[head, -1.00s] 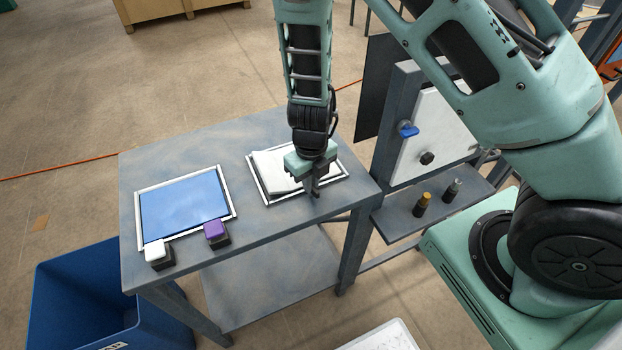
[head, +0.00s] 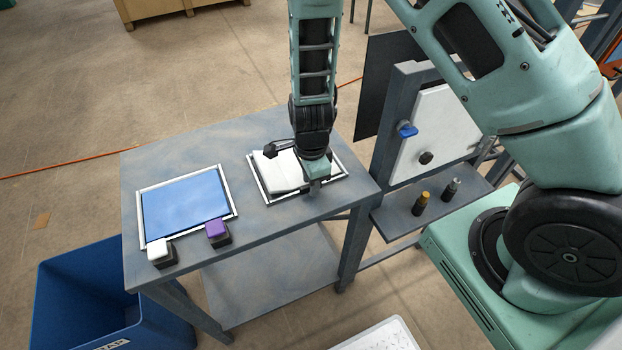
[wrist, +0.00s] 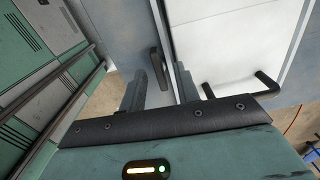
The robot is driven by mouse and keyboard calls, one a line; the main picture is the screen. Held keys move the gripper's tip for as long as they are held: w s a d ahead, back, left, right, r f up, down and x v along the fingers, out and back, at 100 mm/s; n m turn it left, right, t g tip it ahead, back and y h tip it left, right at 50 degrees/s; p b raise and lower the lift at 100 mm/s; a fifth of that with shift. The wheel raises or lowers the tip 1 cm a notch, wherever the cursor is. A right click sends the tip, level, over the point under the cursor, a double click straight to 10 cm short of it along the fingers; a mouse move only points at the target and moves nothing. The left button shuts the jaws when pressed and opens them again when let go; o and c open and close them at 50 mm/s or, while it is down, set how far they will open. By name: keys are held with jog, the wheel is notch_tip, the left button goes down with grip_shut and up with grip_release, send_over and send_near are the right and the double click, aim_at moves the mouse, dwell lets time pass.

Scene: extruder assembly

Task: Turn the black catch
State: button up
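A black catch (wrist: 156,64) shows in the wrist view as an upright dark bar at the seam between a grey frame and a white panel (wrist: 222,45). My gripper (wrist: 160,88) has its two grey fingers spread apart, with the catch seen between and beyond their tips. I cannot tell how far the catch is from them. In the head view my gripper (head: 316,184) is over the table's right part. There a dark round knob (head: 426,158) sits on a white panel (head: 437,133); I cannot tell whether it is the same part.
A black angled handle (wrist: 240,86) is on the panel in the wrist view. A blue handle (head: 407,131) is on the stand's panel. The table (head: 190,145) holds a blue-floored tray (head: 187,206), a white and a purple block. A shelf (head: 440,212) holds two small parts.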

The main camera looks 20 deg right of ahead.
jog(key=shift+r, duration=0.1)
notch_tip(320, 180, up, 6)
jog(key=p, duration=0.5)
jog(key=shift+p, duration=0.3)
notch_tip(320, 180, up, 17)
dwell(0.4)
jog(key=s+a+n+b, duration=0.3)
jog(key=s+n+b, duration=0.1)
jog(key=s+n, duration=0.6)
jog(key=s+a+n+b, duration=0.3)
jog(key=s+n, duration=0.7)
jog(key=n, duration=0.6)
jog(key=shift+a+f+y+b, duration=0.15)
jog(key=shift+f+y+b, duration=0.15)
jog(key=shift+b, duration=0.55)
